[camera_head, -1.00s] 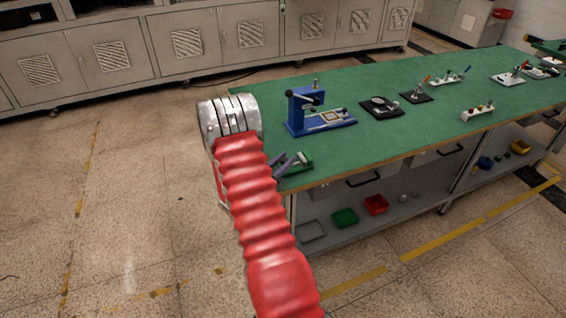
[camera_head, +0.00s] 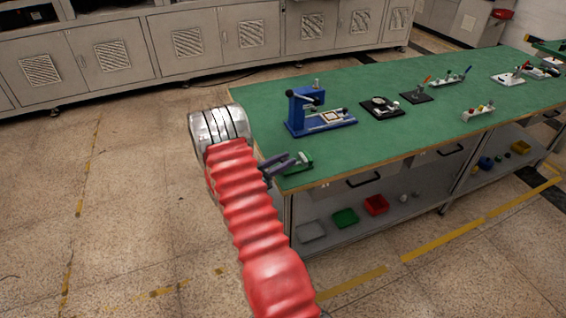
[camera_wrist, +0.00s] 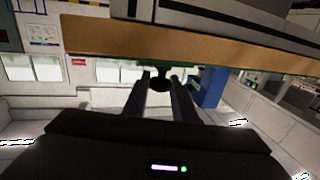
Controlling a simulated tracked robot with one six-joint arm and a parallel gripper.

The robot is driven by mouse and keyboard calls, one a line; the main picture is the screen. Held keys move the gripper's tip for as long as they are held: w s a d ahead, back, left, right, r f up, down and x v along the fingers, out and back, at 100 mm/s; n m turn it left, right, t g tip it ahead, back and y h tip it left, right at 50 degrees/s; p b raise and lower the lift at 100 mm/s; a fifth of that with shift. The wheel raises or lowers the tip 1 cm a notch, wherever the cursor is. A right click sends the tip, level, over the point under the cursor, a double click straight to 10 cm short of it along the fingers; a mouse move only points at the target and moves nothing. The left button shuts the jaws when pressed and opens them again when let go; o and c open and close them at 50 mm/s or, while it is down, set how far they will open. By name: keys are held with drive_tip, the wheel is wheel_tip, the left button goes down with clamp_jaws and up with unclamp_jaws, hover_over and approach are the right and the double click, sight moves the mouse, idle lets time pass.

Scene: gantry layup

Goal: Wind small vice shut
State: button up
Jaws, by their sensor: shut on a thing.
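The small green vice (camera_head: 299,162) sits at the near left corner of the green bench, close to its front edge. My gripper (camera_head: 284,162) reaches it from the left in the head view, at the vice's near end. In the wrist view, the two fingers of my gripper (camera_wrist: 161,84) are shut on a dark round knob (camera_wrist: 161,82), which appears to be the vice's handle. Parts of the green vice (camera_wrist: 196,70) show behind the fingers. The vice's jaws and the gap between them are hidden or too small to tell.
A blue press (camera_head: 297,112) stands behind the vice on the bench (camera_head: 262,105). Black fixtures (camera_head: 382,106) and small racks stand farther right. The shelf below holds a green bin (camera_head: 344,217) and a red bin (camera_head: 376,205). Floor to the left is clear.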

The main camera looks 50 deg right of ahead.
drive_tip(key=shift+w, duration=0.4)
drive_tip(key=o, duration=1)
drive_tip(key=shift+s, duration=0.1)
drive_tip(key=shift+o, duration=0.2)
drive_tip(key=shift+s, duration=0.1)
drive_tip(key=shift+a, duration=0.1)
drive_tip(key=v, duration=1.3)
drive_tip(key=shift+a, duration=0.35)
drive_tip(key=shift+f, duration=0.1)
